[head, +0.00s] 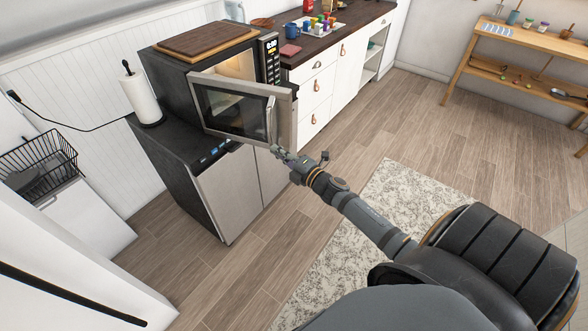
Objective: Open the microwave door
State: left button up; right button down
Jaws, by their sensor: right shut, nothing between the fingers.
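The microwave (268,62) stands on a dark counter, with a lit display on its right-hand panel. Its door (232,112) is swung partly open towards me, and the lit inside shows above the door's top edge. The door has a dark window and a vertical handle (271,120) near its right edge. My right gripper (279,152) is shut with nothing in it. It is at the lower right corner of the door, just below the handle; I cannot tell whether it touches the door. My left gripper is not in view.
A wooden board (207,40) lies on the microwave. A paper towel roll (141,97) stands on the counter to the left. A blue mug (291,31) and a tray of colourful items (318,24) are on the counter behind. The wooden floor (400,125) at right is clear, with a rug (385,200) nearer.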

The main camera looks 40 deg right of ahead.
jog(key=s+d+p, duration=0.3)
jog(key=s+d, duration=0.1)
jog(key=s, duration=0.2)
jog(key=s+d+f+m+g+h, duration=0.2)
jog(key=s+f+m+g, duration=0.15)
jog(key=f, duration=0.75)
jog(key=s+d+f+m+g+h, duration=0.25)
jog(key=s+f+m, duration=0.25)
jog(key=f, duration=0.6)
jog(key=s+d+f+m+g+h, duration=0.1)
jog(key=s+d+f+m+g, duration=0.25)
jog(key=f, duration=0.65)
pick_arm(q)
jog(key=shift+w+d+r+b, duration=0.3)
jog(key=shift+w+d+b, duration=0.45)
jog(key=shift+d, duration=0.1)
pick_arm(e)
jog(key=s+a+f+m+g, duration=0.2)
jog(key=s+f, duration=0.4)
jog(key=s, duration=0.3)
jog(key=s+a+f+m+g, duration=0.2)
jog(key=s+a+f, duration=0.4)
jog(key=s, duration=0.4)
jog(key=s+a+f+m+g, duration=0.3)
jog(key=s+f, duration=0.3)
jog(key=s, duration=0.3)
jog(key=shift+s+a+m+y, duration=0.15)
jog(key=shift+a+m+y, duration=0.2)
jog(key=shift+a+m, duration=0.45)
